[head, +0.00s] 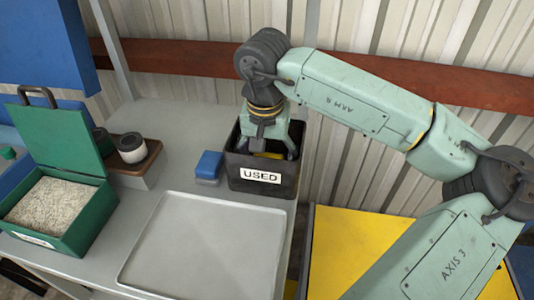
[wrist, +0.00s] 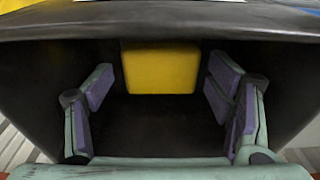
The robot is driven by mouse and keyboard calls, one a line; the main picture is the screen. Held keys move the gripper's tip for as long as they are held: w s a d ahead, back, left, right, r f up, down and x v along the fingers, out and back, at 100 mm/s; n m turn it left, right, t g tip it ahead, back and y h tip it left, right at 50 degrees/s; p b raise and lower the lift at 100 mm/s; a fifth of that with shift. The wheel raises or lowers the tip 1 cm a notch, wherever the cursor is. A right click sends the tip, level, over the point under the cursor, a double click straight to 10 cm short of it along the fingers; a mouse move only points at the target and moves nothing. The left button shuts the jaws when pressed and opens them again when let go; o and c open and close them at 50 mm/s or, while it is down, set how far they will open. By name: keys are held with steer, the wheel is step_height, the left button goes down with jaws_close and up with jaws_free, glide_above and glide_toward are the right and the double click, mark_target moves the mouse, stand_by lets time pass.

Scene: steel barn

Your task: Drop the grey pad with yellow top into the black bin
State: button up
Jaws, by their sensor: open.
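The black bin (head: 285,190) stands on the bench against the corrugated wall, with a white "USED" label on its front. My gripper (head: 267,152) points down into the bin's mouth. In the wrist view my gripper (wrist: 160,95) has its fingers spread wide with nothing between them. The pad's yellow top (wrist: 160,68) shows inside the bin, toward the wall at the top of the wrist view, apart from the fingers. A sliver of yellow (head: 268,155) also shows in the bin in the head view. The pad's grey part is hidden.
A blue block (head: 209,167) with a pale base sits just left of the bin. An empty grey tray (head: 200,245) lies in front. A green open box (head: 85,225) of pale granules and a wooden stand (head: 140,165) with jars are at left.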

step_height(320, 180, up, 12)
steer(key=s+b, duration=0.1)
steer(key=shift+s+a+b, duration=0.15)
steer(key=shift+s+b, duration=0.05)
steer(key=shift+b, duration=0.2)
steer(key=shift+f, duration=0.1)
